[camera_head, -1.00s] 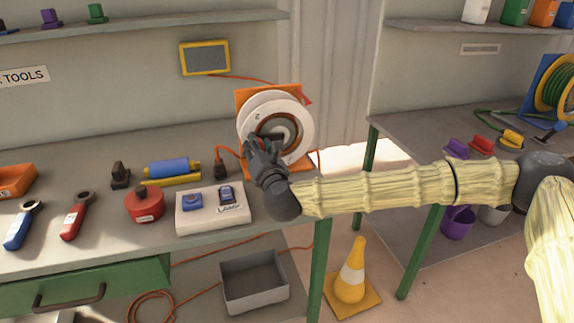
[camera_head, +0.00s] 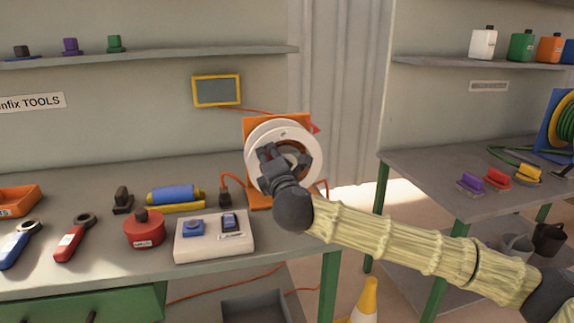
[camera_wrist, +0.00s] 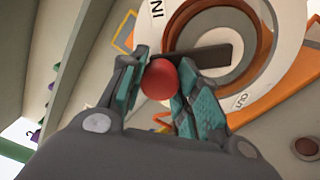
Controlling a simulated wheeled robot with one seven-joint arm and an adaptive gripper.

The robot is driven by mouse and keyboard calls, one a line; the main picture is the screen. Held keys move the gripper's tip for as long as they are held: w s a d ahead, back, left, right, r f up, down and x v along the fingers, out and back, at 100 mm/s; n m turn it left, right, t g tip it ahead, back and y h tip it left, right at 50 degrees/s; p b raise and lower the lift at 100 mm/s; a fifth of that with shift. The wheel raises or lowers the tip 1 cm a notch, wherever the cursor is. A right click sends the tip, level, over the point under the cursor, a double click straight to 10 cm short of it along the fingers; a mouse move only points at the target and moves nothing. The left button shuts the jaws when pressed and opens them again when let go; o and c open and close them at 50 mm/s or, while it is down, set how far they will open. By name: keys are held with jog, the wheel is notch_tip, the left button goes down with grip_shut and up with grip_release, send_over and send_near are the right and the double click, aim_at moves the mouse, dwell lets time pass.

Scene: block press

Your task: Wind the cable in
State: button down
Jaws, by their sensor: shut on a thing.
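The cable reel (camera_head: 312,137) has a white drum on an orange stand (camera_head: 262,122) at the bench's right end. In the wrist view, a red round knob (camera_wrist: 160,80) sits on the reel's dark crank arm (camera_wrist: 205,58). My gripper (camera_head: 272,155) is at the reel's front, left of its centre; in the wrist view its fingers (camera_wrist: 160,88) are shut on the knob from both sides. The orange cable (camera_head: 237,177) leads to a black plug (camera_head: 225,191) on the bench left of the reel. My gripper hides part of the reel's front.
A white box (camera_head: 214,243) with two switches, a red round container (camera_head: 144,231) and a blue cylinder (camera_head: 173,194) lie left of the reel. A yellow cone (camera_head: 367,297) stands on the floor. A second bench (camera_head: 455,192) is at right, with a gap between.

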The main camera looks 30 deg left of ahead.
dwell(0.3)
jog(key=c, duration=1)
grip_release()
jog(key=v, duration=1.2)
